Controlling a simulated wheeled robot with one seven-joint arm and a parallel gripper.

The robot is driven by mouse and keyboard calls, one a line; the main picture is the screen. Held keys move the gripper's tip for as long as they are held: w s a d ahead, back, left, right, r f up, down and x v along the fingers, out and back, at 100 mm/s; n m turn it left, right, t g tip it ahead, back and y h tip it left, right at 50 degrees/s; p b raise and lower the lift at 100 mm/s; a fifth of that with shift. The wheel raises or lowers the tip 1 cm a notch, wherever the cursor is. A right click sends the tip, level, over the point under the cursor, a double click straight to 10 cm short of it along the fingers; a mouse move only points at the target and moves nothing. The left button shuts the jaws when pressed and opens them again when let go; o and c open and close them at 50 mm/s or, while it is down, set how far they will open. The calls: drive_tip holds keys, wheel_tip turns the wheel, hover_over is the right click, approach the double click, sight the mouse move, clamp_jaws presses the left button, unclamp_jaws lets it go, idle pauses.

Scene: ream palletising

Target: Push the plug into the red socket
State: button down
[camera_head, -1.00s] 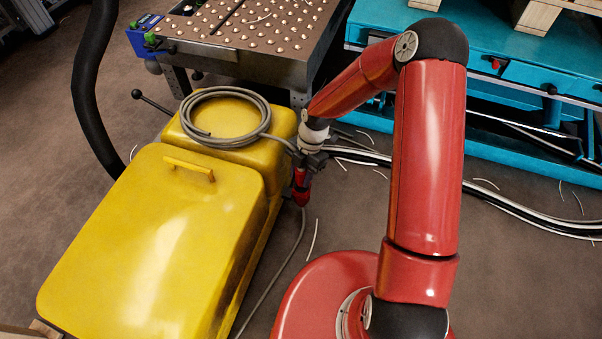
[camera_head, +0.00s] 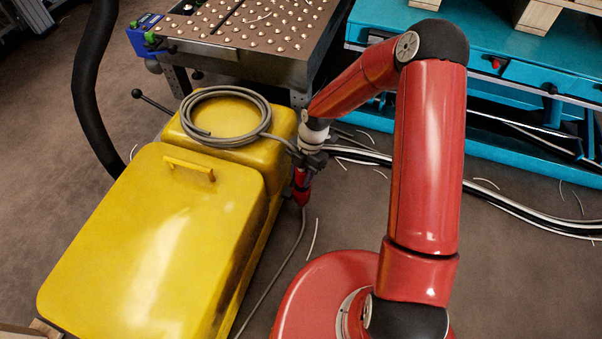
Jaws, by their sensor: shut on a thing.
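My gripper (camera_head: 308,168) points down beside the right side of the yellow machine and is shut on the plug, which is small and mostly hidden by the jaws. A red connector body (camera_head: 301,192) shows just below the jaws. I cannot tell whether it is part of the plug or the red socket, nor whether two parts are joined there. A grey cable (camera_head: 297,240) runs from its lower end down to the floor. Another stretch of grey cable comes from the coil to the gripper.
The yellow machine (camera_head: 150,250) carries the grey cable coil (camera_head: 190,120) and fills the left. A metal table (camera_head: 225,55) with ball rollers stands behind. A teal lift table (camera_head: 480,120) is at the back right. Cables (camera_head: 520,212) and scraps lie on the floor.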

sight(301, 180)
drive_tip(key=shift+f+b, duration=0.9)
drive_tip(key=shift+f, duration=0.65)
drive_tip(key=c, duration=0.9)
unclamp_jaws()
drive_tip(key=shift+r, duration=0.1)
drive_tip(key=p+v, duration=0.2)
drive_tip(key=v, duration=0.5)
drive_tip(key=shift+w+d+r, duration=0.1)
drive_tip(key=shift+r, duration=0.2)
